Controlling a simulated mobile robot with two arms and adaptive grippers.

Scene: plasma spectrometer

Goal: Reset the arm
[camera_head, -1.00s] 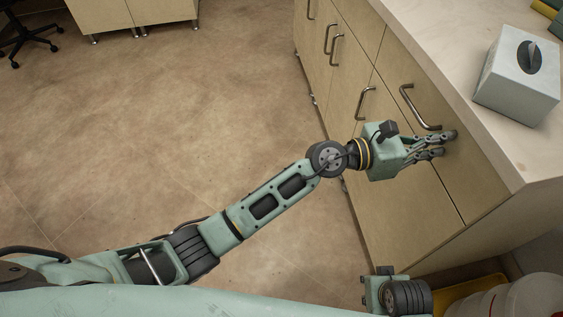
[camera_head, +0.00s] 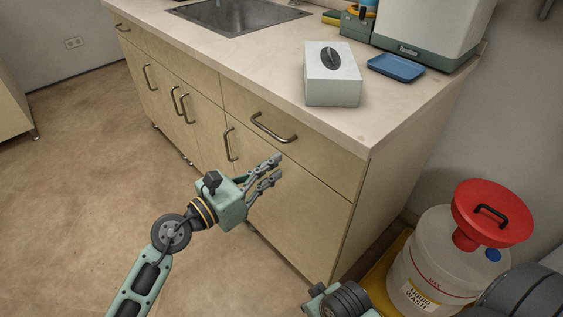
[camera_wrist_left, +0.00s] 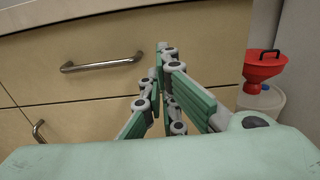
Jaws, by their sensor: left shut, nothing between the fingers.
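My left arm (camera_head: 140,280) comes in from the bottom left of the head view. My left gripper (camera_head: 277,168) is shut and empty, in front of the cabinet's wooden fronts and just below the drawer handle (camera_head: 273,128). In the left wrist view the gripper (camera_wrist_left: 166,50) has its fingertips together, right of the same handle (camera_wrist_left: 103,62). Part of another of my joints (camera_head: 345,300) shows at the bottom edge. My right gripper is not in view.
A white box (camera_head: 333,88) and a blue tray (camera_head: 396,67) stand on the countertop (camera_head: 270,75), near a sink (camera_head: 240,15). A liquid waste container (camera_head: 425,270) with a red funnel (camera_head: 492,212) stands right of the cabinet. Floor at left is free.

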